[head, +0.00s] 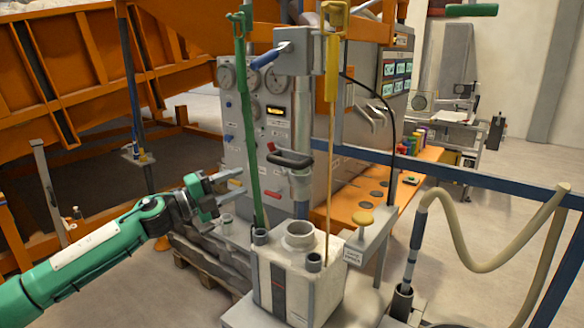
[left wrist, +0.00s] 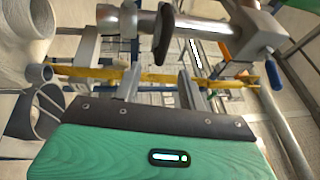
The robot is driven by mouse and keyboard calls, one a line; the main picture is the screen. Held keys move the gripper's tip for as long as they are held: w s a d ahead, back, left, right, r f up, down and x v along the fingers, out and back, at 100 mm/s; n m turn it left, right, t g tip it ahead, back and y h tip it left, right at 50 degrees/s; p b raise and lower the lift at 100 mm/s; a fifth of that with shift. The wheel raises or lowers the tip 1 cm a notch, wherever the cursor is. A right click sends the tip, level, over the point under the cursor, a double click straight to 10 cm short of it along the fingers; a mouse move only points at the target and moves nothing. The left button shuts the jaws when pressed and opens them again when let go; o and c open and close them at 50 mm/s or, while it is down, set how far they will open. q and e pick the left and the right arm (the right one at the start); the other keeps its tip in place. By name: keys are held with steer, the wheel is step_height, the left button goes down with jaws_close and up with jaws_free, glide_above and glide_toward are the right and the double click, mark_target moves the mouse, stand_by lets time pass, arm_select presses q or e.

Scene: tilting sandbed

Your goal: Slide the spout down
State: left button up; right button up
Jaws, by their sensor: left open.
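The spout (head: 301,188) is an upright grey pipe with a black loop handle (head: 290,158) at its upper part. Its lower end is above the round grey opening (head: 299,236) of a pale box. In the left wrist view, a grey pipe (left wrist: 205,28) crosses the top, with a dark handle (left wrist: 163,35) beside it. My left gripper (head: 240,184) is open and empty, to the left of the spout and apart from it. Its fingers (left wrist: 137,70) also show in the left wrist view. My right gripper is not in view.
A green rod (head: 246,120) stands between my left gripper and the spout. A yellow rod (head: 331,140) stands to the spout's right. The pale box (head: 265,285) is below. A grey control cabinet (head: 235,140) is behind. A beige hose (head: 480,262) hangs at the right.

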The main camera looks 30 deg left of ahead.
mark_target(280, 163)
arm_select(q)
steer(key=p+x, duration=0.2)
steer(key=x, duration=0.2)
steer(key=p+x, duration=0.3)
steer(key=x, duration=0.1)
steer(key=r+p+x, duration=0.1)
steer(key=p+x, duration=0.1)
steer(key=x, duration=0.2)
steer(key=shift+d+r, duration=0.2)
steer(key=shift+d, duration=0.35)
steer(key=shift+w+d+f+m+p, duration=0.1)
steer(key=shift+w+d+m+p, duration=0.2)
steer(key=shift+w+p, duration=0.2)
steer(key=shift+w, duration=0.1)
jaws_close()
